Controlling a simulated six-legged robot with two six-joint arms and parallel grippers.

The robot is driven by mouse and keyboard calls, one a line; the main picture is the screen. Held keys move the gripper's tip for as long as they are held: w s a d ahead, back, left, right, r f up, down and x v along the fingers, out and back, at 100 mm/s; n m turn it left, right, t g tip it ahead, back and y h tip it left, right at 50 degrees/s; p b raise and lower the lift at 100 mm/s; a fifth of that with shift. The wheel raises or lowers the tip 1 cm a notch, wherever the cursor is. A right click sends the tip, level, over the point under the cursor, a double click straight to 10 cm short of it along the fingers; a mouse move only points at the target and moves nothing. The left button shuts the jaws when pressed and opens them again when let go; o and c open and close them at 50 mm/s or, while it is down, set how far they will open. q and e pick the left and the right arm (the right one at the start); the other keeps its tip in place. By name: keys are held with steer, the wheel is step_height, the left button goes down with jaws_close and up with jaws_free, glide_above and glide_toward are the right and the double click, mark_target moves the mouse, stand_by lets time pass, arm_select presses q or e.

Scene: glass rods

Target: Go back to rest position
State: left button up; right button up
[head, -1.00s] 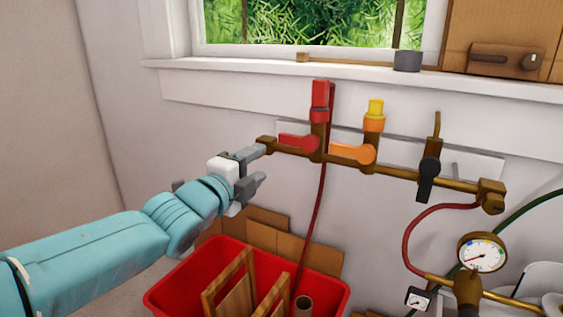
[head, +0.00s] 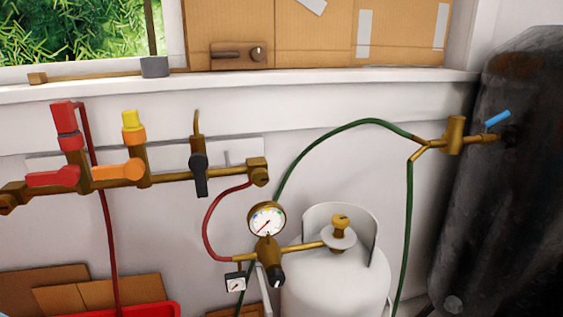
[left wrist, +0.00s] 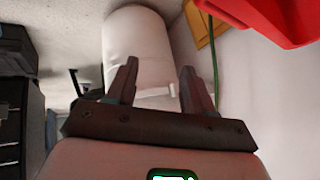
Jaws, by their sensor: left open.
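My left gripper (left wrist: 158,82) shows in the left wrist view with its two dark fingers spread apart and nothing between them. Beyond the fingers there is a white cylinder (left wrist: 137,45), apart from them as far as I can see. My left gripper is not in the head view now. My right gripper is in neither view.
A brass pipe with red (head: 55,177), orange (head: 118,170) and black (head: 200,174) valve handles runs along the wall. A white gas tank (head: 335,285) with a gauge (head: 267,220) stands below. A dark tank (head: 500,190) is at right. A red bin (left wrist: 275,15) shows in the wrist view.

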arm_select(q)
steer(key=s+d+f+n+g, duration=0.35)
steer(key=s+f+n, duration=0.25)
steer(key=s, duration=0.3)
steer(key=s+d+f+n+g, duration=0.3)
steer(key=s+d+f+n, duration=0.1)
steer(key=s+f+n, duration=0.3)
step_height(320, 180, up, 31)
steer(key=s+p, duration=0.1)
steer(key=p, duration=2.9)
steer(key=shift+s, duration=0.35)
steer(key=shift+f, duration=0.1)
